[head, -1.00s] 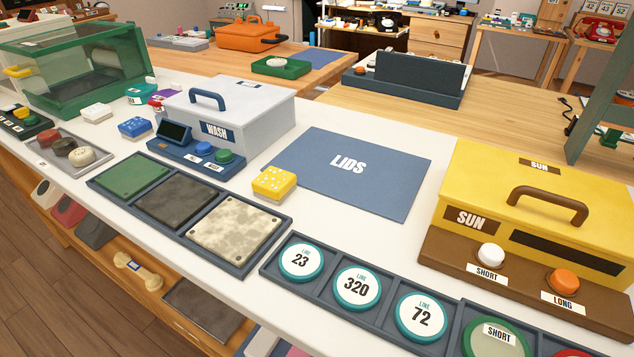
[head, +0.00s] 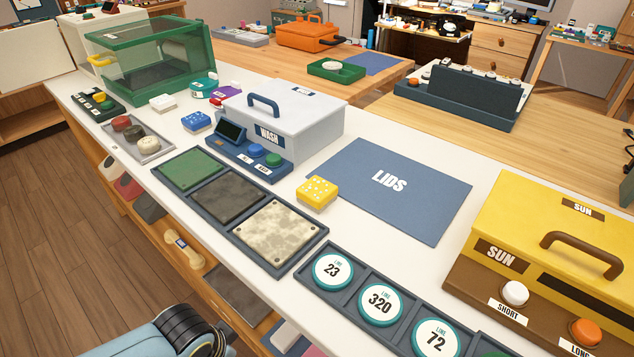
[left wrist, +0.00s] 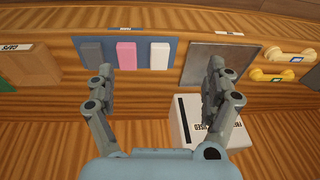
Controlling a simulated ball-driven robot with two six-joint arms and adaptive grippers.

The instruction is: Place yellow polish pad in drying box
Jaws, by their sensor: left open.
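A yellow block-shaped pad with white dots (head: 317,192) lies on the white counter, between the wash box and the blue LIDS mat (head: 400,190). No box is labelled drying. A yellow box marked SUN (head: 500,215) with a brown handle stands at the right, its lid on and its right part cut off. A green-framed clear box (head: 150,65) stands at the far left. My left gripper (left wrist: 160,78) is open and empty in the left wrist view, over the wooden shelving and away from the yellow pad. My right gripper is not in view.
The wash box (head: 290,118) has its lid on. A tray with green, dark and mottled squares (head: 325,233) lies in front, beside a tray of round LINE discs (head: 378,304). Blue (head: 196,121) and white (head: 162,102) blocks lie further left. The LIDS mat is empty.

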